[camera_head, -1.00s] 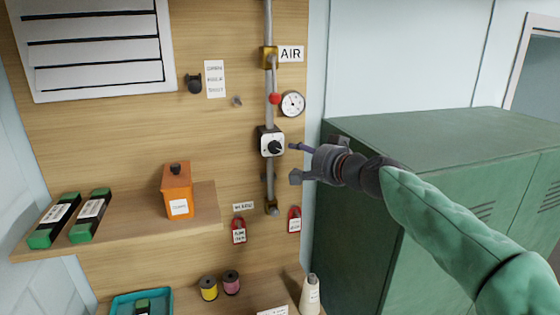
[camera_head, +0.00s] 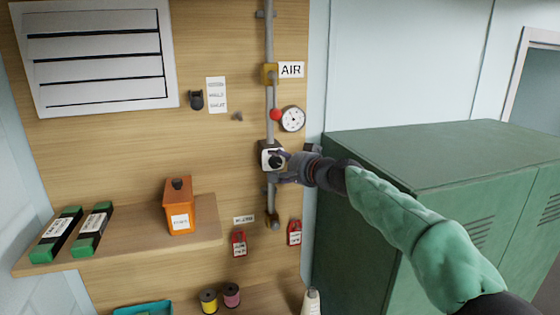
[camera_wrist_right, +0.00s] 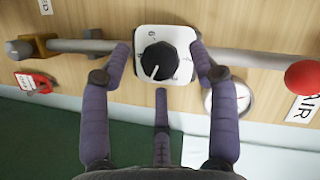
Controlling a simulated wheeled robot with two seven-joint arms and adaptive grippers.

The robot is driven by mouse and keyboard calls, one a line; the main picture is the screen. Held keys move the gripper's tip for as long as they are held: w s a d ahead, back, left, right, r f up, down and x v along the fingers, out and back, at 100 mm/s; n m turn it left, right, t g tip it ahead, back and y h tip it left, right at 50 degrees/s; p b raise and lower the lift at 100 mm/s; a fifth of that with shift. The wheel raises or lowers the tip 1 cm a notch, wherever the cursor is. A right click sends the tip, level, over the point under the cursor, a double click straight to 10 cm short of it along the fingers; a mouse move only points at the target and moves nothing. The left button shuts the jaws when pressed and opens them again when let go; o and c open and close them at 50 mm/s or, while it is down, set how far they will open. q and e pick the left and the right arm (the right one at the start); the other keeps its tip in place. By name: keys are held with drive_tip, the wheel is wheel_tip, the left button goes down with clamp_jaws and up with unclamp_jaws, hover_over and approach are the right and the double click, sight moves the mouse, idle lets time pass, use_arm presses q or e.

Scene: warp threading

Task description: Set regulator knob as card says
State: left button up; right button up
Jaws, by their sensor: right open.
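The regulator knob (camera_wrist_right: 158,62) is black and round with a white pointer line. It sits on a white dial plate (camera_wrist_right: 180,38) on the vertical air pipe. In the right wrist view my right gripper (camera_wrist_right: 158,60) is open, with one finger on each side of the knob and a gap on both sides. In the head view the right gripper (camera_head: 284,164) partly hides the dial (camera_head: 266,147). A white card (camera_head: 216,95) with small printed lines, too small to read, is on the board. My left gripper does not show.
A pressure gauge (camera_head: 292,118), a red ball handle (camera_head: 276,114) and an AIR sign (camera_head: 291,70) are close above the dial. Red tags (camera_head: 239,243) hang below. A green cabinet (camera_head: 430,160) stands at the right. A shelf (camera_head: 140,241) holds an orange box (camera_head: 178,207).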

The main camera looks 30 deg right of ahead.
drive_tip(key=shift+w+f, duration=0.1)
drive_tip(key=shift+w, duration=0.25)
drive_tip(key=c, duration=1.1)
drive_tip(key=shift+f+m+b, duration=0.2)
drive_tip(key=shift+m+b, duration=0.1)
drive_tip(key=shift+b, duration=0.55)
drive_tip(key=shift+r+b, duration=0.1)
drive_tip(key=shift+b, duration=0.25)
drive_tip(key=shift+r, duration=0.1)
drive_tip(key=o, duration=1.1)
drive_tip(key=shift+a, duration=0.1)
